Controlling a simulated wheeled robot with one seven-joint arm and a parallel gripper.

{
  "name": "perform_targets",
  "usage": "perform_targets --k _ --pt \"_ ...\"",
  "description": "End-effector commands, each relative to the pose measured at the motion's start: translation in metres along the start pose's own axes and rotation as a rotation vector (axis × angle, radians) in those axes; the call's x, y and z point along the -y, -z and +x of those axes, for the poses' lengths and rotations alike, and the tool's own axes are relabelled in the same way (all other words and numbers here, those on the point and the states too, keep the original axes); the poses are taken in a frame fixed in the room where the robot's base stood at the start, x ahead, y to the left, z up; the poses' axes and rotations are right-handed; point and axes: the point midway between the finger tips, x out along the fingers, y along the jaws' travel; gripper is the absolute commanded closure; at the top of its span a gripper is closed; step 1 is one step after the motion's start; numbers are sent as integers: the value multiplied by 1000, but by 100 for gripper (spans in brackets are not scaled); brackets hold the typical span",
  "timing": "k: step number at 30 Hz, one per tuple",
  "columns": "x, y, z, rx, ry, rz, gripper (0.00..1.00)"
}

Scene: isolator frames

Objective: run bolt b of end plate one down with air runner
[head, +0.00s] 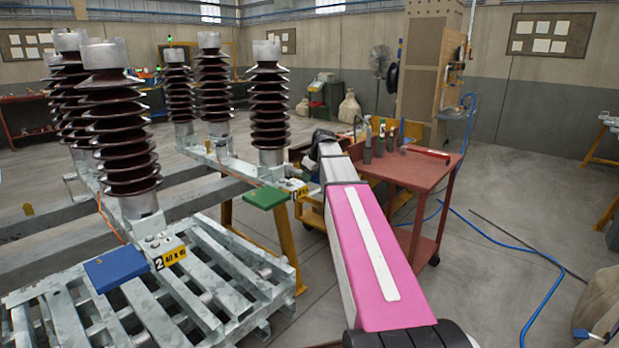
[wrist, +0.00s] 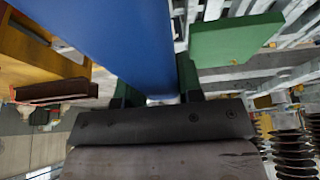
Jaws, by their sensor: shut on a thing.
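My gripper (wrist: 157,88) is shut on a smooth blue body, which looks like the air runner (wrist: 112,35). The runner runs from between the green fingers to the top of the wrist view; its working end is not visible. In the head view my pink arm link hides the gripper and runner. End plate one (head: 284,184), with a yellow tag marked 1, is at the near end of the far insulator frame, just left of my arm. Its bolts are too small to tell apart, and bolt b cannot be picked out. No contact between runner and bolt is visible.
A green board (head: 265,199) sticks out beside end plate one; it shows close right of the runner in the wrist view (wrist: 232,40). A red cart (head: 415,168) stands right of my arm. A blue hose (head: 520,243) crosses the floor. Brown insulators (head: 269,105) rise behind the plate.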

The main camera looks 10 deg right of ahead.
Motion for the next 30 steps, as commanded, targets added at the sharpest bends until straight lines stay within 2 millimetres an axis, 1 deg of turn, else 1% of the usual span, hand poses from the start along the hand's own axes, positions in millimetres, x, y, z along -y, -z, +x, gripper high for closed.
perform_targets --k 30 --pt "0 -7 16 -2 -1 0 100"
